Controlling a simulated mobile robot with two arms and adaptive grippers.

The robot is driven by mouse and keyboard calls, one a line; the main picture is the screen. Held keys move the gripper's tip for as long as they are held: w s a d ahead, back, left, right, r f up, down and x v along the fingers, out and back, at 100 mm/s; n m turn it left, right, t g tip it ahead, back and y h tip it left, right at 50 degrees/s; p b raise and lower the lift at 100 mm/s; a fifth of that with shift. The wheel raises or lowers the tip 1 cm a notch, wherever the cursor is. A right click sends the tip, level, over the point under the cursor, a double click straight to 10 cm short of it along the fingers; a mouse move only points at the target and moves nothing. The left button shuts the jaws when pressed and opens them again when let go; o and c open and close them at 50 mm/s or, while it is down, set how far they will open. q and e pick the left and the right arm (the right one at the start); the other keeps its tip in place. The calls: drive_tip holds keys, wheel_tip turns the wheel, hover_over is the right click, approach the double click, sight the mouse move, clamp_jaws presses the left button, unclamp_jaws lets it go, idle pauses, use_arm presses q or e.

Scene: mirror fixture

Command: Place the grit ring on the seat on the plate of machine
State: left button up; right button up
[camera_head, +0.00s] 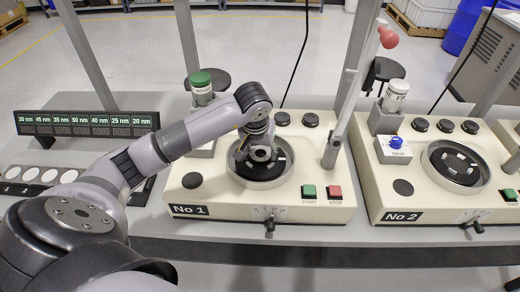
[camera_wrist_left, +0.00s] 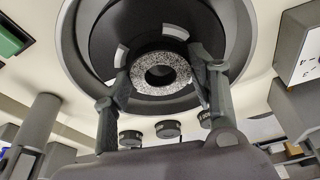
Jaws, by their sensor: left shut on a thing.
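My left gripper (camera_head: 258,148) is over the round dark plate (camera_head: 283,170) of the machine No 1 (camera_head: 185,182). It is shut on the grit ring, a speckled grey ring with a dark hole. The ring (camera_wrist_left: 160,58) shows between the two fingers (camera_wrist_left: 163,76) in the left wrist view, with the dark plate (camera_wrist_left: 108,30) behind it. White marks (camera_wrist_left: 175,32) on the plate show outside the ring's edge. The ring looks close to the plate; whether it touches cannot be told. The seat under it is hidden. My right gripper is not in view.
A second machine, No 2 (camera_head: 407,214), with its own round plate (camera_head: 455,162), stands at the right. A grey post (camera_head: 340,125) rises right of the No 1 plate. A green-capped bottle (camera_head: 201,88) stands behind my arm. A labelled grit display (camera_head: 88,123) is at the left.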

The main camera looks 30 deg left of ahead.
use_arm(q)
drive_tip(key=shift+f, duration=0.15)
drive_tip(key=o, duration=1.5)
drive_tip(key=shift+c, duration=0.2)
drive_tip(key=shift+r, duration=0.4)
drive_tip(key=b+v, duration=0.1)
drive_tip(key=v, duration=1)
drive_tip(key=shift+s+d+r+b, duration=0.2)
drive_tip(key=shift+r+b, duration=0.1)
drive_tip(key=shift+b, duration=0.1)
